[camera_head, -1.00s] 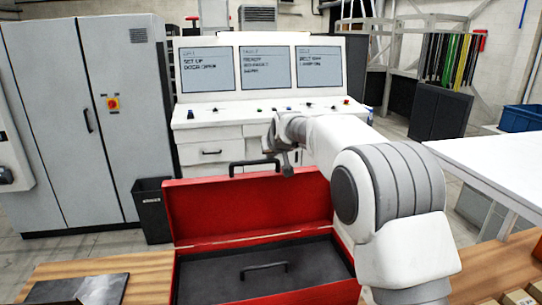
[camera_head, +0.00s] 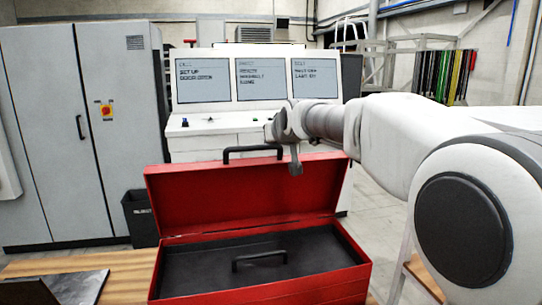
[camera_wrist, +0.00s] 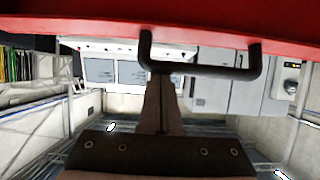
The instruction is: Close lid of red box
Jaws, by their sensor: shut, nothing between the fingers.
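The red box (camera_head: 355,278) stands on the wooden table with its lid (camera_head: 250,195) raised and leaning back. A black handle (camera_head: 253,152) is on the lid's top edge. Inside the box lies a dark tray (camera_head: 200,265) with its own handle (camera_head: 260,258). My gripper (camera_head: 295,168) is shut and empty. It points down over the lid's upper edge, right of the lid handle. In the wrist view, my fingers (camera_wrist: 160,85) overlap one end of the lid handle (camera_wrist: 215,70), below the red lid (camera_wrist: 200,25); I cannot tell whether they touch.
A dark flat plate (camera_head: 55,288) lies on the wooden table (camera_head: 130,275) at the left. Behind the box stand a console with screens (camera_head: 258,80), a grey cabinet (camera_head: 65,130) and a black bin (camera_head: 138,218). My arm fills the right side.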

